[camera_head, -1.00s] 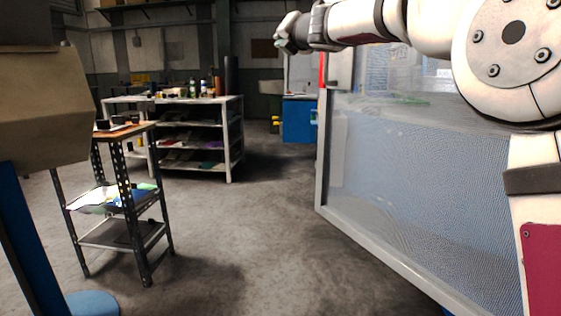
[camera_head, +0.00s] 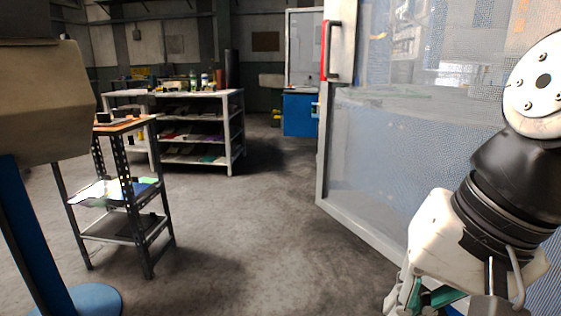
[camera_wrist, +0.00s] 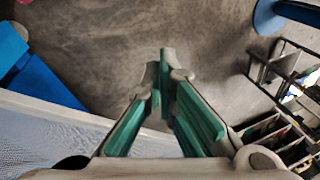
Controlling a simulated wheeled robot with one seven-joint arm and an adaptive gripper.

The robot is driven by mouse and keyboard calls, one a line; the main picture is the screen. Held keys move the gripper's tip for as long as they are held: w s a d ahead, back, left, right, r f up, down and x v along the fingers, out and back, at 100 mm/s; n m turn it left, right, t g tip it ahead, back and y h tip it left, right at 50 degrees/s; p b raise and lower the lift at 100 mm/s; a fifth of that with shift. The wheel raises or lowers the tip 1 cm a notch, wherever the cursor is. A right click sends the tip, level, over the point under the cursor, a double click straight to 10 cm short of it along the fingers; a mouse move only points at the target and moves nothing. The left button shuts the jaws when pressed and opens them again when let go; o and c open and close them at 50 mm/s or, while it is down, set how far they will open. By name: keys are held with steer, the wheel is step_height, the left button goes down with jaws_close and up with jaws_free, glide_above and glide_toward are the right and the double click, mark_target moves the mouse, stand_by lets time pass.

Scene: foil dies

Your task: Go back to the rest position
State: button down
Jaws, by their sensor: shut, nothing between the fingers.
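My gripper (camera_wrist: 165,70) shows in the wrist view with its green-padded fingers together at the tips and nothing between them. It points down at the bare grey floor. In the head view, my gripper's green and white finger parts (camera_head: 412,296) show at the bottom right, cut off by the frame's lower edge. My arm hangs folded downward on the right, in front of a mesh-panelled door.
The mesh door (camera_head: 350,170) with a red and black handle (camera_head: 329,50) stands close on the right. A small metal cart (camera_head: 155,225) is at left. A shelf unit (camera_head: 238,130) and a blue cabinet (camera_head: 299,115) stand behind. The middle floor is clear.

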steer(key=s+d+f+n+g+h, duration=0.1)
steer(key=s+d+f+n, duration=0.15)
steer(key=s, duration=0.25)
steer(key=s+d+f+n+g+h, duration=0.1)
steer(key=s+d+f+h, duration=0.15)
steer(key=s+f, duration=0.2)
step_height(320, 180, up, 36)
steer(key=d+t+p, duration=0.1)
steer(key=t+p, duration=0.2)
steer(key=p, duration=2.9)
steer(key=shift+s+d+f+n+t+y+p, duration=0.25)
steer(key=shift+s+d+n+t+y+p, duration=0.1)
steer(key=shift+s+n+y, duration=0.1)
steer(key=shift+w+a, duration=0.1)
